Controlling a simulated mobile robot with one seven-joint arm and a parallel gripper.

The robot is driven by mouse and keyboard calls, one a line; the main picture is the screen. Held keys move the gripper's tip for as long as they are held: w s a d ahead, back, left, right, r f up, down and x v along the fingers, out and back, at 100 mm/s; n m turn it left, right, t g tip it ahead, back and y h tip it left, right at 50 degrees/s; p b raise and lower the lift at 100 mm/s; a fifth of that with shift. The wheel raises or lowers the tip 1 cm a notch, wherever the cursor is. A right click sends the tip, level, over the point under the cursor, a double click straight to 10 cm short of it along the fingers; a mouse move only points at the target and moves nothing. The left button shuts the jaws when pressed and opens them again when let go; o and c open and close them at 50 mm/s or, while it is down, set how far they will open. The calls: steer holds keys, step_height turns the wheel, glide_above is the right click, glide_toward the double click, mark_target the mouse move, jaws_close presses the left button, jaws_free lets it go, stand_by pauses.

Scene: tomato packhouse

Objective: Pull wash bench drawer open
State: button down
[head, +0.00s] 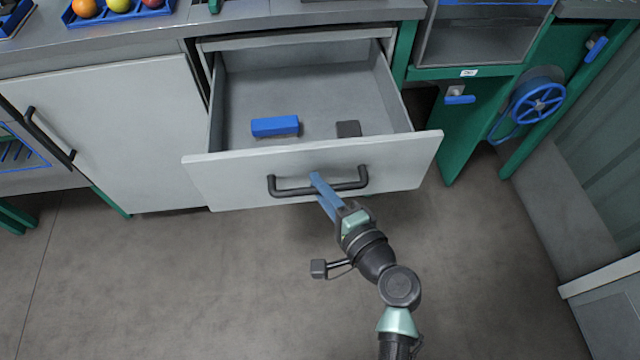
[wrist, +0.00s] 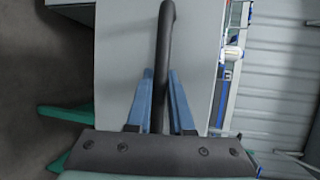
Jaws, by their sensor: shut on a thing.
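The wash bench drawer (head: 410,160) stands well out from the bench in the head view, its inside showing. A blue block (head: 275,126) and a small dark grey block (head: 348,129) lie on its floor. Its dark bar handle (head: 284,192) is on the front panel. My gripper (head: 318,184) is at the middle of the handle, shut on it. In the wrist view the handle (wrist: 165,40) runs between the two blue fingers of my gripper (wrist: 162,90).
A cabinet door (head: 120,130) with a dark handle is left of the drawer. A green frame with a blue handwheel (head: 538,101) stands at right. A blue tray (head: 120,14) of fruit sits on the bench top. The floor (head: 200,285) in front is clear.

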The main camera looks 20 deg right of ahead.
steer(key=c, duration=0.8)
jaws_free()
steer(key=p+v, duration=0.1)
steer(key=v, duration=1.2)
steer(key=shift+w, duration=0.1)
